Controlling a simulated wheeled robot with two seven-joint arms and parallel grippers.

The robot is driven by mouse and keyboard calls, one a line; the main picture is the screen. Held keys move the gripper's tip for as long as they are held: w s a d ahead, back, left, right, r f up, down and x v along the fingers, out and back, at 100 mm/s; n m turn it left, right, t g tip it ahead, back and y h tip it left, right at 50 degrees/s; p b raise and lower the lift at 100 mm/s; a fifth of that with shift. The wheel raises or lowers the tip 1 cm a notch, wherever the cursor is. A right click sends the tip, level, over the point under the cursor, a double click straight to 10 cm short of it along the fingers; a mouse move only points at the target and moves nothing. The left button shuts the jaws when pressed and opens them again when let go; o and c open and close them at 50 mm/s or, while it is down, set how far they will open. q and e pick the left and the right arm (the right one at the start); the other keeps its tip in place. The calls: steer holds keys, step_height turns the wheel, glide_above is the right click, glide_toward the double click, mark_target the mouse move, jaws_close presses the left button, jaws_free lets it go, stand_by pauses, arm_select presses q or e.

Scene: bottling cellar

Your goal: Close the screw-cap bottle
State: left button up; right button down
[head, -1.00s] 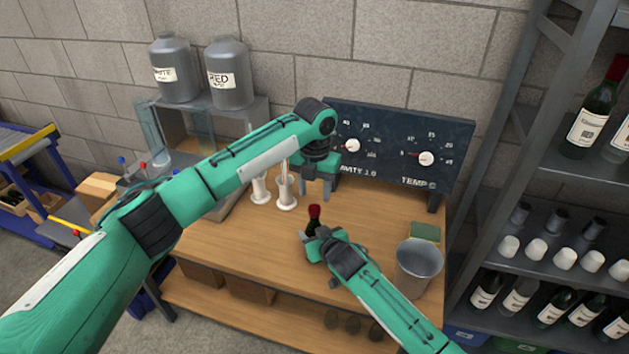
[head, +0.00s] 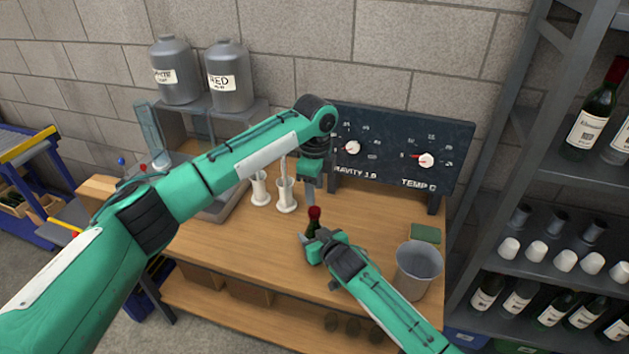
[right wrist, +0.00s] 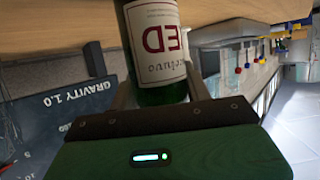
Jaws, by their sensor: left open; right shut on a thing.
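The green bottle (head: 312,227) stands upright on the wooden bench with a red cap or top (head: 314,212). In the right wrist view its label reads "RED" (right wrist: 158,38), upside down. My right gripper (head: 313,243) is shut on the bottle's body, a finger on each side. My left gripper (head: 310,192) is open, pointing down just above and behind the red top. Its fingers line up edge-on, so the gap between them is hidden. I cannot tell whether they touch the top or how the cap sits.
A grey bucket (head: 418,270) and a green sponge-like block (head: 425,234) are on the bench at right. White cylinders (head: 286,194) stand left of the bottle. A dark gauge panel (head: 398,150) stands behind. A bottle rack (head: 545,270) is at far right.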

mark_target(314, 209)
arm_select(q)
steer(key=n, duration=0.3)
steer(key=shift+r, duration=0.1)
steer(key=n, duration=0.4)
steer(key=shift+r+n, duration=0.15)
steer(key=shift+n, duration=0.25)
steer(key=n, duration=0.6)
steer(key=shift+r, duration=0.2)
steer(key=n, duration=0.6)
steer(key=shift+r, duration=0.2)
steer(key=n, duration=0.7)
steer(key=shift+r, duration=0.25)
steer(key=shift+f, duration=4.05)
